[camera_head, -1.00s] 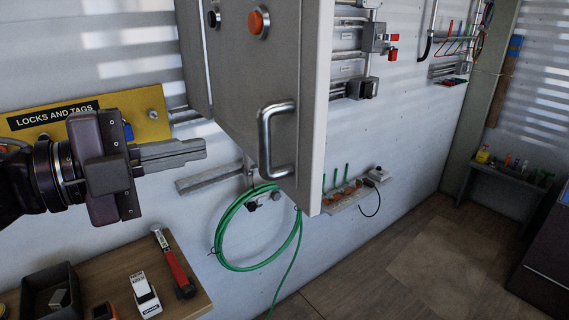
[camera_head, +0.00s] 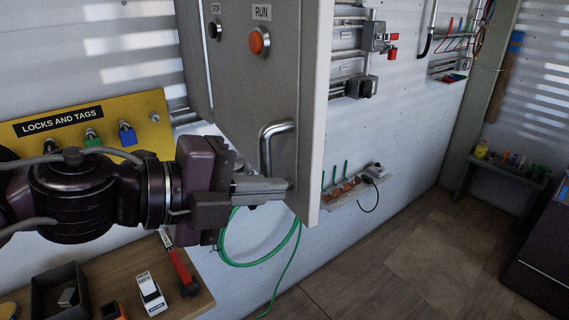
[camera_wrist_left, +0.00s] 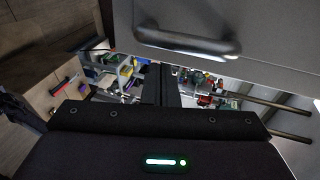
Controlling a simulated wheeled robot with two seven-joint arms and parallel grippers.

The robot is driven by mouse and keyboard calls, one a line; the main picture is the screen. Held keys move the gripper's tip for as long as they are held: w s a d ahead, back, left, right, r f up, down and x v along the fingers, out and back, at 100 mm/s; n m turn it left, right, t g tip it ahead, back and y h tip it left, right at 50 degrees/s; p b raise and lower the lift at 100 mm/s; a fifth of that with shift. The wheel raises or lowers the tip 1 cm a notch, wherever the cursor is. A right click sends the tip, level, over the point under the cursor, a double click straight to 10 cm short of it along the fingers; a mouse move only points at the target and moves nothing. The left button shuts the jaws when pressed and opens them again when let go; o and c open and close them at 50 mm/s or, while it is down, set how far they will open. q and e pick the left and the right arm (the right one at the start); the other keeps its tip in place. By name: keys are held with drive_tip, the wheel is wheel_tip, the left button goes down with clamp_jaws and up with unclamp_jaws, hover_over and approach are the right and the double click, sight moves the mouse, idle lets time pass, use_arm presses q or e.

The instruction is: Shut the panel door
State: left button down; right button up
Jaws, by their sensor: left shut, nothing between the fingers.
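The panel door (camera_head: 290,110) is a grey metal door with a RUN button (camera_head: 259,41) and a silver bar handle (camera_head: 273,142). It stands out from the wall, swung open. My left gripper (camera_head: 288,188) is shut and empty. Its fingertips are in front of the lower part of the door, covering the bottom end of the handle; I cannot tell whether they touch. In the left wrist view, the handle (camera_wrist_left: 187,42) crosses above the fingers (camera_wrist_left: 160,82), apart from them in the picture. My right gripper is in neither view.
A yellow locks-and-tags board (camera_head: 60,133) hangs behind my left arm. A green hose (camera_head: 262,262) hangs below the door. The floor at right is clear.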

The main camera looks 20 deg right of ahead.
use_arm(q)
drive_tip(key=shift+w+d+p, duration=0.15)
drive_tip(key=shift+d+p, duration=0.1)
drive_tip(key=shift+d, duration=0.45)
drive_tip(key=shift+w+d+p, duration=0.15)
drive_tip(key=shift+d+p, duration=0.05)
drive_tip(key=shift+d, duration=0.5)
